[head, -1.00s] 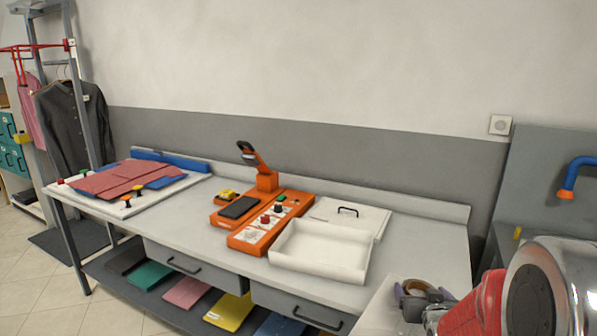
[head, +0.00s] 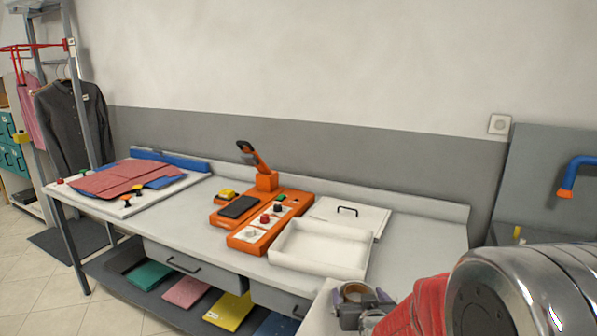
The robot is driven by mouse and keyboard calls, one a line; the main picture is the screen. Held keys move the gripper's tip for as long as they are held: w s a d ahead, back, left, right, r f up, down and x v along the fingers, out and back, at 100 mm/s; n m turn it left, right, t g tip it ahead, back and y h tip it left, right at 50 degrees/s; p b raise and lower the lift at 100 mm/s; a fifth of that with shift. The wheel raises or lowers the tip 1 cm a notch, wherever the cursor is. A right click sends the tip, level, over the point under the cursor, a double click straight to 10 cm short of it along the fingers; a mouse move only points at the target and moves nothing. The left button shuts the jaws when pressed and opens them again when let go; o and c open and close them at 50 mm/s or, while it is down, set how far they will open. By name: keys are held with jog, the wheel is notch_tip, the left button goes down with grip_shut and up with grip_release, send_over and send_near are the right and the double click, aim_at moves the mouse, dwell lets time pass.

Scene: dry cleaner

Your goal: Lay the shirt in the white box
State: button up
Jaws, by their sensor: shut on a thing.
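The white box (head: 285,260) stands open and empty on the grey bench, right of the orange device. My gripper (head: 362,302) is at the lower right, in front of the box, low in the picture. It is shut on a flat white thing (head: 322,298), which looks like the folded shirt. A brownish ring-like part, perhaps its collar, shows between the fingers. Much of the white thing is cut off by the lower edge and covered by my gripper. From this view I cannot tell its height above the bench.
A white lid (head: 335,213) with a black handle lies behind the box. The orange device (head: 247,238) with knobs and a raised arm stands left of it. Folded red cloth (head: 115,178) lies on a board at the far left. The bench (head: 190,238) is bare between them.

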jog(key=s+f, duration=0.2)
jog(key=f, duration=0.1)
jog(key=s+f, duration=0.3)
jog(key=shift+f, duration=0.15)
dwell(0.3)
